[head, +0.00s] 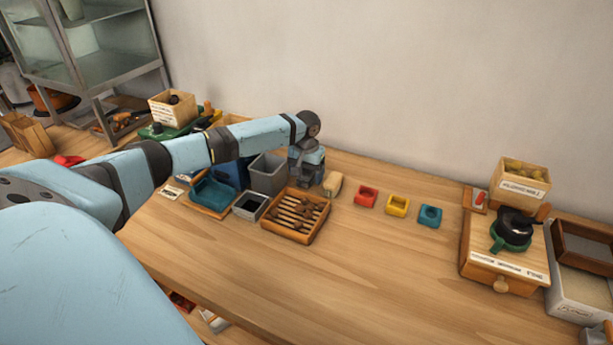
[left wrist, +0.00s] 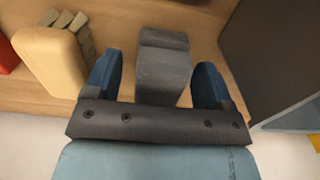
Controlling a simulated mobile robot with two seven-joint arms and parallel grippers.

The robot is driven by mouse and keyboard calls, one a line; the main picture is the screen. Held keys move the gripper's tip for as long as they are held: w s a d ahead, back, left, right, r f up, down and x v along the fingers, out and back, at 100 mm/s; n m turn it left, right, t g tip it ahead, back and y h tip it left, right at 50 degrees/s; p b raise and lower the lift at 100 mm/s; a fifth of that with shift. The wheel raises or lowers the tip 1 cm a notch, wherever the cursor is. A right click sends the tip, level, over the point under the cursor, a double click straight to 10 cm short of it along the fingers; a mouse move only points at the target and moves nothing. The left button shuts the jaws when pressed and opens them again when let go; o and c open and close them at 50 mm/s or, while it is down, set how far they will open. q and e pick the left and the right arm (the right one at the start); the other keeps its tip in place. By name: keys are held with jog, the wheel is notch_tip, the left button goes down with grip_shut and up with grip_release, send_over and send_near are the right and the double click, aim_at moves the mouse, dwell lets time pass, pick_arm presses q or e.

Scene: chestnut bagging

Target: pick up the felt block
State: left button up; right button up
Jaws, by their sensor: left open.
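A dark grey block (left wrist: 163,65), which looks like the felt block, stands on the wooden table in the left wrist view. My left gripper (left wrist: 156,80) is open, with one blue finger on each side of it. Small gaps show between the fingers and the block. In the head view my left gripper (head: 307,176) points down at the table between the grey bin and the cream block, and it hides the grey block there. My right gripper is not in view.
A cream block (head: 333,184) stands close beside my left gripper. The grey bin (head: 268,173) is on the other side. A wooden tray of tools (head: 296,238) lies in front. Red (head: 366,196), yellow (head: 397,205) and blue (head: 430,216) blocks sit right. The front table is clear.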

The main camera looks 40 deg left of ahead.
pick_arm(q)
jog(key=c, duration=1)
jog(key=shift+r, duration=0.1)
jog(key=shift+c, duration=0.2)
notch_tip(320, 180, up, 20)
jog(key=shift+p, duration=0.4)
